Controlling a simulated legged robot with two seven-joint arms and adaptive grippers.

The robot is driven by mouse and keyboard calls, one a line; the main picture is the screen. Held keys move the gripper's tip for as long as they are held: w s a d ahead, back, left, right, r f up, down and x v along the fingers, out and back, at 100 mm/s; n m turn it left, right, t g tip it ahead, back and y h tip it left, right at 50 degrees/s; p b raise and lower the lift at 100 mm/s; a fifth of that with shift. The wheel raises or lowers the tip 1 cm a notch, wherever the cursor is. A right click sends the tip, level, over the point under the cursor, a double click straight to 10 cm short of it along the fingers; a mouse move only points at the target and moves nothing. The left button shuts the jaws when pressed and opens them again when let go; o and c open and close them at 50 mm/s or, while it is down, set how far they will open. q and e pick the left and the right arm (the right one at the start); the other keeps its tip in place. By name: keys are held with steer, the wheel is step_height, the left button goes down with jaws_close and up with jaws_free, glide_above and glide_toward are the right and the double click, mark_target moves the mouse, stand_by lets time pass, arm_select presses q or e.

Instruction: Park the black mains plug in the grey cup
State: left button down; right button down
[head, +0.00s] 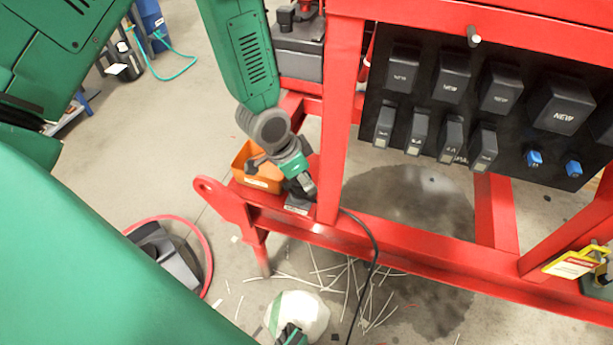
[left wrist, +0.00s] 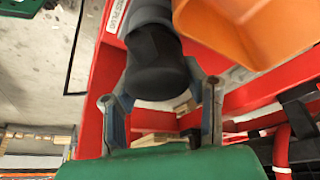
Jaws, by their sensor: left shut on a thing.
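My left gripper (head: 300,185) reaches down to the red skid beam beside the orange bin. In the left wrist view its two grey fingers (left wrist: 160,100) are closed on the sides of a dark rounded body, the black mains plug (left wrist: 157,68). A dark grey cylindrical part (left wrist: 150,12) lies just beyond the plug and may be the grey cup; I cannot tell whether the plug sits in it. In the head view the gripper mostly hides the plug and cup.
An orange bin (head: 256,167) stands close by the left gripper. A red upright (head: 343,115) rises just right of it. A black cable (head: 374,250) hangs over the red beam (head: 420,253). A black panel (head: 480,105) with several dark blocks is at the right.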

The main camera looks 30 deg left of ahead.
arm_select(q)
steer(key=shift+f, duration=0.6)
steer(key=c, duration=0.9)
jaws_free()
steer(key=shift+r, duration=0.1)
steer(key=v, duration=1.1)
steer(key=shift+s+a+r, duration=0.1)
steer(key=shift+a+r, duration=0.05)
steer(key=shift+r, duration=0.15)
